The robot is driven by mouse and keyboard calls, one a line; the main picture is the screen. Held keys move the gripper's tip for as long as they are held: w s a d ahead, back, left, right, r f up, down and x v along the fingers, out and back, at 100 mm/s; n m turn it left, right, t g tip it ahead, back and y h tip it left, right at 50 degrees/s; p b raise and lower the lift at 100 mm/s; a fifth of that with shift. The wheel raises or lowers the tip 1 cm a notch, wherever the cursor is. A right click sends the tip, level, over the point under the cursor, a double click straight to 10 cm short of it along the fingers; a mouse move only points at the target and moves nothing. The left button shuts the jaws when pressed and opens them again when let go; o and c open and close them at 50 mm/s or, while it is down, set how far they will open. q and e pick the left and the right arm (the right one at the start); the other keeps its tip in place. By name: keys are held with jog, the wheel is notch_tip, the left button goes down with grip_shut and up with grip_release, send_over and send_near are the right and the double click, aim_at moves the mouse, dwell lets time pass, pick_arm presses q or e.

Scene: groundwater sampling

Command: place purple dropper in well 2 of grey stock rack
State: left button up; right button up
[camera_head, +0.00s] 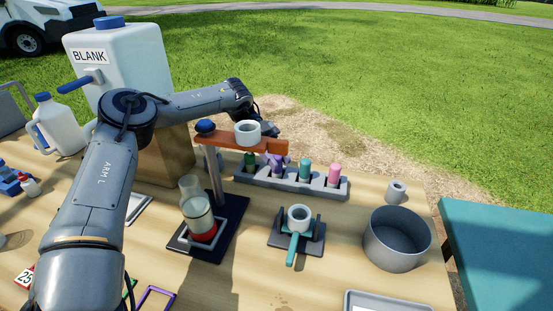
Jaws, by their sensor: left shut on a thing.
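The grey stock rack (291,186) stands behind the middle of the table, with a row of coloured droppers in it. The purple dropper (277,166) is upright at the second place from the left, between a dark green dropper (250,162) and a teal dropper (305,170). A pink dropper (334,174) is at the right end. My left gripper (277,157) reaches down from behind and is shut on the purple dropper. An orange-brown bar hides much of the gripper. I cannot tell whether the dropper is fully seated. My right gripper is not in view.
A stand with the orange-brown bar (220,140) and a white ring (247,132) rises before the rack. A glass beaker (198,215) stands on its base. A small clamp holder (297,232), grey pot (397,243) and grey cup (396,192) stand nearby.

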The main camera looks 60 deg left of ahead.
pick_arm(q)
jog(key=shift+f, duration=0.15)
jog(key=o, duration=1)
